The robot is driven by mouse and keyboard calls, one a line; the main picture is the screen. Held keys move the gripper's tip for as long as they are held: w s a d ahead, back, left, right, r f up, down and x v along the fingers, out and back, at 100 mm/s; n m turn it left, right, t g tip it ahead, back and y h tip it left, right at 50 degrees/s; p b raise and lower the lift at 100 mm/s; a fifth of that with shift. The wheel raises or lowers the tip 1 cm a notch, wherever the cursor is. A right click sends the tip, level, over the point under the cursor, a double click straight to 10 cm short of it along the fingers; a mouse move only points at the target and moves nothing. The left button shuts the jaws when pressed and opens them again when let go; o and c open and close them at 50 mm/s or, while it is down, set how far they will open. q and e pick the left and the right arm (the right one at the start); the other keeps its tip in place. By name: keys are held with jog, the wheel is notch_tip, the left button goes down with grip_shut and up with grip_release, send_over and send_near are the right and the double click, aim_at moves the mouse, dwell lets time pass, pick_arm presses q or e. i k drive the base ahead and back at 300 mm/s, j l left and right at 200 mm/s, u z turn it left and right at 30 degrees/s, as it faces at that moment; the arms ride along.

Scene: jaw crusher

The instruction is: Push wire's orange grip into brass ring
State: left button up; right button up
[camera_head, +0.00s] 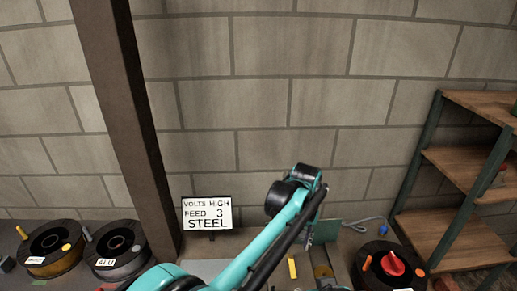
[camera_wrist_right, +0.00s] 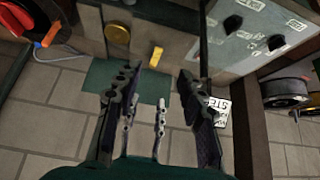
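A round brass piece (camera_wrist_right: 117,38), which looks like the ring, sits on a panel beyond the fingers. An orange grip (camera_wrist_right: 48,32) shows at the upper left, apart from the fingers. In the head view an orange piece (camera_head: 367,263), perhaps the same grip, is at the right-hand spool.
The spool with a red handle (camera_head: 391,263) stands on the right. A green plate (camera_wrist_right: 100,78) and a yellow block (camera_wrist_right: 156,55) lie near my right fingers. The STEEL sign (camera_head: 207,213) and two spools are left. Wooden shelves (camera_head: 455,170) stand right; a dark post (camera_head: 125,110) rises left.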

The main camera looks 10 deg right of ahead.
aim_at(369, 260)
jog(key=k, duration=1)
